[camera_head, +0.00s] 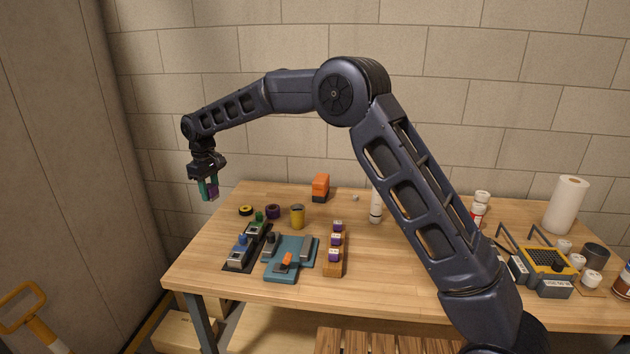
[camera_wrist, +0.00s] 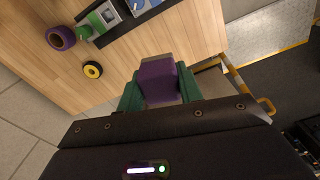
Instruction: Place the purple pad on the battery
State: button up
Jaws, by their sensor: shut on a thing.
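My gripper (camera_head: 208,188) is at the far left, raised beyond the bench's left end in the head view. Its green fingers are shut on the purple pad (camera_head: 211,192). In the wrist view the purple pad (camera_wrist: 160,82) shows as a block between the green fingers, apart from the bench top. A yellow and dark grey boxy unit (camera_head: 545,270) with a label stands at the bench's right. I cannot tell for sure whether this unit is the battery.
The front middle is clear.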

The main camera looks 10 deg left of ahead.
jog(key=w+d+r+m, duration=0.15)
jog(key=w+d, duration=0.35)
jog(key=w, duration=0.6)
notch_tip(320, 180, up, 7)
jog(key=m, duration=0.5)
send_over(320, 180)
jog(key=f, duration=1.9)
jog(key=shift+s+f, duration=0.2)
jog(key=shift+f, duration=0.05)
jog(key=shift+f, duration=0.15)
jog(key=o, duration=1)
